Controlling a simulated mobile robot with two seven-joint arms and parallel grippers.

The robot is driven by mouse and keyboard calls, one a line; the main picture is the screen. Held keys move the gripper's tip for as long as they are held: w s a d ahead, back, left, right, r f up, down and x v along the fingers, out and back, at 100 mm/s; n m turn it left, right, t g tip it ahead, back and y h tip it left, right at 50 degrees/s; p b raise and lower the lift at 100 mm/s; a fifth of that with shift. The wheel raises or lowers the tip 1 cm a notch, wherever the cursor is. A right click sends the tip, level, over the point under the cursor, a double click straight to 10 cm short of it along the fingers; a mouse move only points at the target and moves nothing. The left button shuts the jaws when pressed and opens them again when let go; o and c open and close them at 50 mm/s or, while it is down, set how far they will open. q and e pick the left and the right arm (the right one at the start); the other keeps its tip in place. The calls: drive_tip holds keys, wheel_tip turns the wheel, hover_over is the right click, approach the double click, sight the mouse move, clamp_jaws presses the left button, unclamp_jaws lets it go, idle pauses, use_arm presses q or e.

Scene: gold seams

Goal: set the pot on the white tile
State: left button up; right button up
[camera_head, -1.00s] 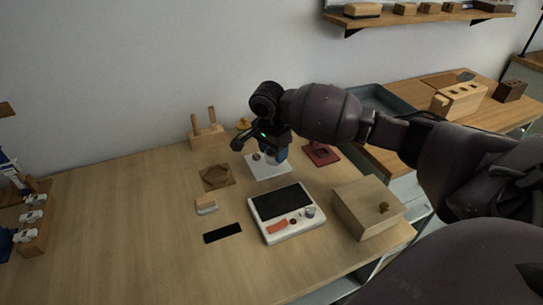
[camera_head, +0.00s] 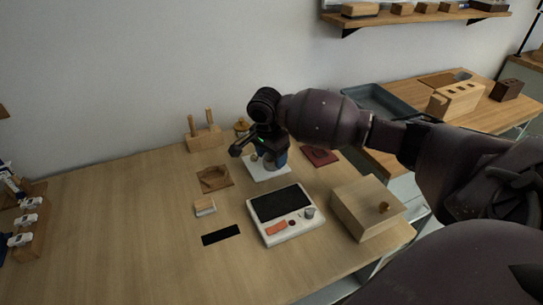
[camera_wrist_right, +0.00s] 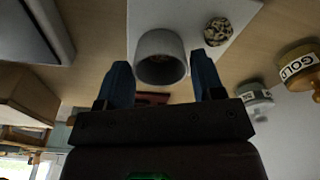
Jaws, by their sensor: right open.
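The white tile (camera_head: 284,173) lies on the wooden bench, and it also shows in the right wrist view (camera_wrist_right: 195,12). A grey, round, open pot (camera_wrist_right: 160,57) is at the tile's edge in that view, between and just beyond my right fingertips. In the head view my gripper mostly hides it. My right gripper (camera_wrist_right: 164,82) is open, with one dark blue finger on each side of the pot. I cannot tell whether the fingers touch it. A speckled gold-and-dark lump (camera_wrist_right: 217,31) sits on the tile beside the pot. My left gripper is not in view.
A white device with a dark screen (camera_head: 285,214) and a wooden box (camera_head: 367,207) stand in front. A carved wooden board (camera_head: 214,179) is left of the tile, a dark red pad (camera_head: 320,156) right. A jar labelled GOLD (camera_wrist_right: 298,66) is nearby.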

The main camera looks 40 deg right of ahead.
wheel_tip(320, 180, up, 12)
drive_tip(key=a+p, duration=0.1)
drive_tip(key=p, duration=0.2)
drive_tip(key=shift+a+f, duration=0.15)
drive_tip(key=shift+a, duration=0.05)
drive_tip(key=shift+s, duration=0.1)
